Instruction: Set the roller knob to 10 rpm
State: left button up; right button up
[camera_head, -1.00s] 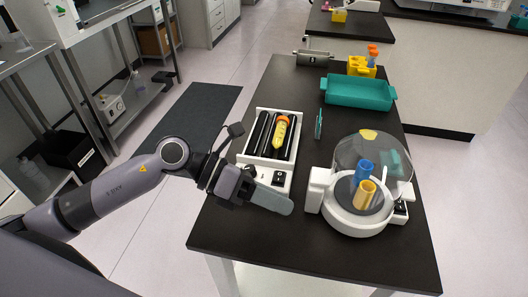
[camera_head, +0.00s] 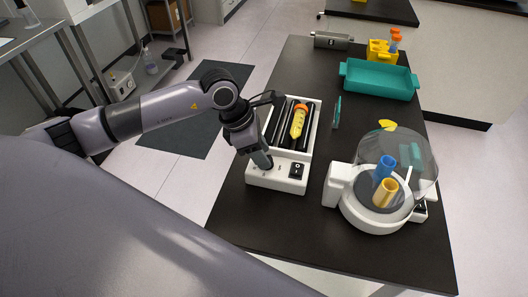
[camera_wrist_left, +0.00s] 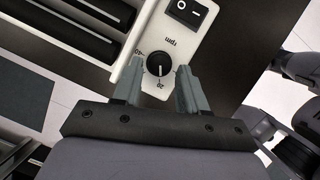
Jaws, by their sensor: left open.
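The white roller mixer (camera_head: 262,176) stands on the left part of the black table. A yellow tube with an orange cap (camera_head: 298,122) lies on its black rollers. In the left wrist view the round black roller knob (camera_wrist_left: 158,63) sits on the front panel below "rpm", with "40" and "20" around it. Its white pointer mark appears to face down, near "20". My left gripper (camera_head: 265,163) is at the panel, pointing down. In the wrist view its open fingers (camera_wrist_left: 158,80) stand either side of the knob, apparently not closed on it. My right gripper is out of view.
A black power switch (camera_head: 296,171) sits right of the knob. A domed centrifuge (camera_head: 350,205) with blue and yellow tubes stands to the right. A teal tray (camera_head: 378,88), a yellow tube rack (camera_head: 380,56) and a grey cylinder (camera_head: 332,40) are behind. The table's front is clear.

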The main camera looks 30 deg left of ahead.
pick_arm(q)
jog(key=shift+x, duration=0.8)
jog(key=c, duration=0.8)
jog(key=shift+o, duration=0.2)
